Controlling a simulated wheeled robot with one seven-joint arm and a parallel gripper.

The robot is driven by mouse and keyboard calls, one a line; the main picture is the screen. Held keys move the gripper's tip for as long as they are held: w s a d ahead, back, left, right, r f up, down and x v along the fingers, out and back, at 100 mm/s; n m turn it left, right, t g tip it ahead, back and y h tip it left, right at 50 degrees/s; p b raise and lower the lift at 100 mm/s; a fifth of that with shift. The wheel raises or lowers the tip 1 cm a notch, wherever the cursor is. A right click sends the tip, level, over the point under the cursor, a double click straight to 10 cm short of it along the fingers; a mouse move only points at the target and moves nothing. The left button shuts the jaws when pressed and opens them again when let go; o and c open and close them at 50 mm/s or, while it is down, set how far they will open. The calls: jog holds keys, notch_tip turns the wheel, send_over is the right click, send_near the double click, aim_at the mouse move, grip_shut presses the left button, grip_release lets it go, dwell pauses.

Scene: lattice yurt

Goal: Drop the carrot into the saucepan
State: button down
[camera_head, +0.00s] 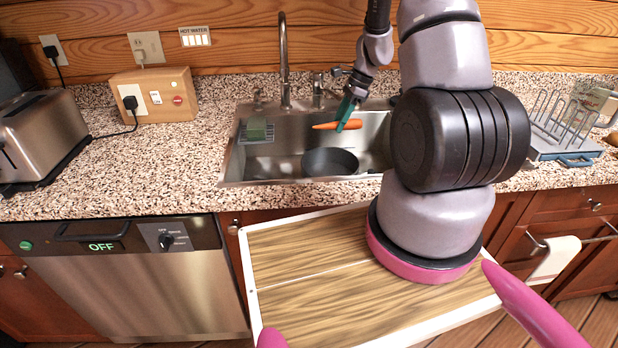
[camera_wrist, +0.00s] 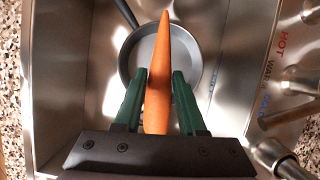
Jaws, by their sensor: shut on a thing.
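An orange carrot (camera_head: 337,125) is held in my gripper (camera_head: 346,117) above the sink, lying roughly level. In the wrist view the carrot (camera_wrist: 157,75) points away between the two green fingers of my gripper (camera_wrist: 158,95), its tip toward the far side. A dark grey round pan (camera_head: 330,162), apparently the saucepan, sits in the sink under the carrot. In the wrist view the pan (camera_wrist: 135,62) lies below the carrot, its handle pointing up and left. The carrot is apart from the pan, and part of the pan is hidden behind it.
A toaster (camera_head: 40,140) stands far left and a dish rack (camera_head: 565,130) far right. The granite counter (camera_head: 130,180) left of the sink is mostly clear.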

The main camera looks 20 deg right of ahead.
jog(key=shift+f, duration=2.7)
jog(key=shift+c, duration=2)
grip_release()
jog(key=v, duration=1.1)
